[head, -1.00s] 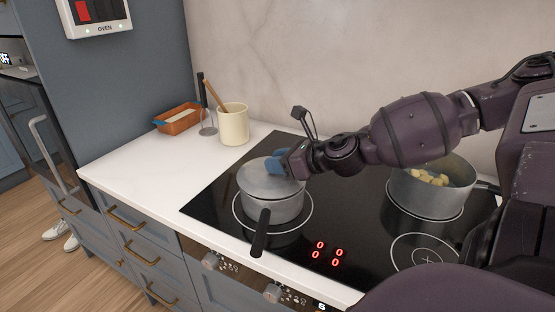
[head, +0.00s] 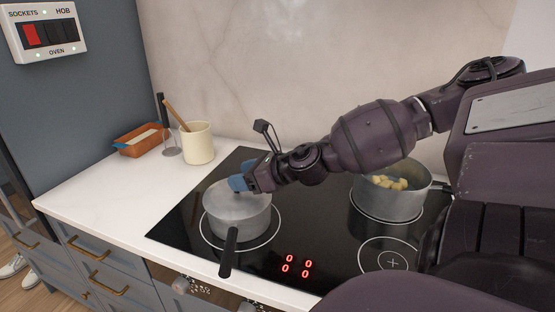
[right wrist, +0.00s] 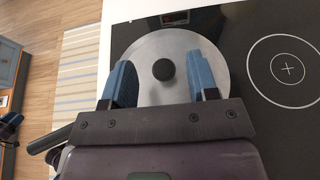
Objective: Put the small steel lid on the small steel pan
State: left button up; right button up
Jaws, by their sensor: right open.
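The small steel pan (head: 238,222) stands on the front left ring of the hob, its dark handle (head: 229,252) pointing to the front. The small steel lid (head: 226,197) lies on top of the pan and covers its opening. In the right wrist view the lid (right wrist: 150,50) is a round steel disc with a dark knob (right wrist: 163,69). My right gripper (head: 240,184) is open just above the lid. Its blue fingers (right wrist: 163,80) stand on either side of the knob, apart from it. My left gripper is not in view.
A larger steel pot (head: 388,200) with yellow pieces inside stands at the back right of the hob (head: 320,225). A cream crock (head: 198,146) with utensils and a terracotta dish (head: 141,139) stand on the white counter. The counter's left front is clear.

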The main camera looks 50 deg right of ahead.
jog(key=p+v, duration=0.4)
jog(key=v, duration=0.1)
jog(key=shift+s+d+r, duration=0.1)
jog(key=shift+r, duration=0.1)
pick_arm(q)
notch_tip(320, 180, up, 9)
jog(key=p, duration=0.4)
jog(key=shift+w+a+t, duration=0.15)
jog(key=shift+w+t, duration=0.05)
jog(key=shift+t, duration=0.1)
pick_arm(e)
jog(key=v, duration=0.6)
jog(key=shift+f, duration=0.2)
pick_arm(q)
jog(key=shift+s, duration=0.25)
pick_arm(e)
jog(key=shift+s, duration=0.1)
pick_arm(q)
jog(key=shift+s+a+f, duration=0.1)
pick_arm(e)
jog(key=shift+s+f, duration=0.1)
